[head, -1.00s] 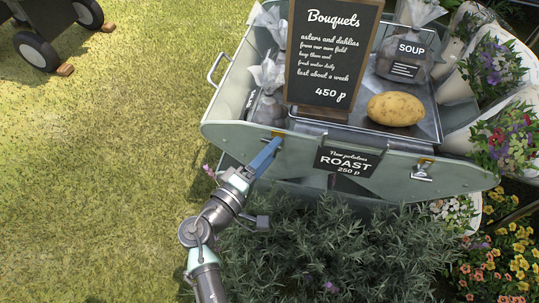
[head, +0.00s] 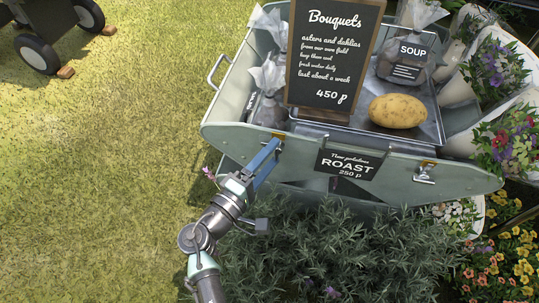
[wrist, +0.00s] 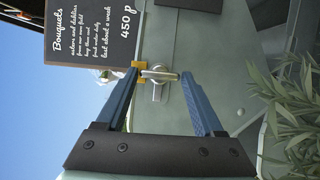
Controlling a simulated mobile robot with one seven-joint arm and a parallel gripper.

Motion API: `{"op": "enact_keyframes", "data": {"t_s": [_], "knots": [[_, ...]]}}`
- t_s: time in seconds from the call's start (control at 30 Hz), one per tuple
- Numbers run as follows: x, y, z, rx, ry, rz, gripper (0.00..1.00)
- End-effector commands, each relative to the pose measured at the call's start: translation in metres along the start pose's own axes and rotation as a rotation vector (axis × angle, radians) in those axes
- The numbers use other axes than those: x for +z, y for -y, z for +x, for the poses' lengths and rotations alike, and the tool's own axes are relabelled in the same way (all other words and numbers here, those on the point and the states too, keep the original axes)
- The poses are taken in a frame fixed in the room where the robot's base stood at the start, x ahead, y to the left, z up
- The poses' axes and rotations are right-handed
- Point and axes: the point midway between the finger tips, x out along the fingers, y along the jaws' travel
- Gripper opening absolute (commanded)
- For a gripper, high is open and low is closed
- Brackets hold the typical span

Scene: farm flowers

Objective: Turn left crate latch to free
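The left crate latch (wrist: 158,84) is a silver metal knob on the grey-green crate panel, beside a yellow-orange piece. In the wrist view it lies between the tips of my gripper's two blue fingers (wrist: 163,75), which stand apart with a gap on at least the right side. The crate (head: 460,178) stands ahead in the head view. My gripper (head: 268,158) reaches its front left panel there and mostly hides the left latch; a yellow-orange bit (head: 278,135) shows above it. The right latch (head: 424,174) is clear of my gripper.
The ROAST price sign (head: 348,164) hangs on the panel between the latches. A Bouquets board (head: 333,55), a potato (head: 397,111) and wrapped bags stand in the crate. Bushy plants (head: 330,245) grow below the panel. Open grass (head: 100,150) lies to the left.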

Motion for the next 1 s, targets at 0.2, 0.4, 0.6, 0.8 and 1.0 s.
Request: {"op": "enact_keyframes", "data": {"t_s": [0.2,0.4,0.6,0.8,1.0], "knots": [[0.0,0.0,0.0,-0.001,-0.001,0.002,0.93],[-0.001,-0.001,-0.001,-0.001,-0.002,0.003,0.93],[-0.001,-0.003,-0.023,-0.003,-0.006,0.002,0.93],[-0.001,-0.004,-0.068,-0.003,-0.007,0.001,0.93],[-0.001,-0.003,-0.107,-0.001,-0.005,0.0,0.93]]}}
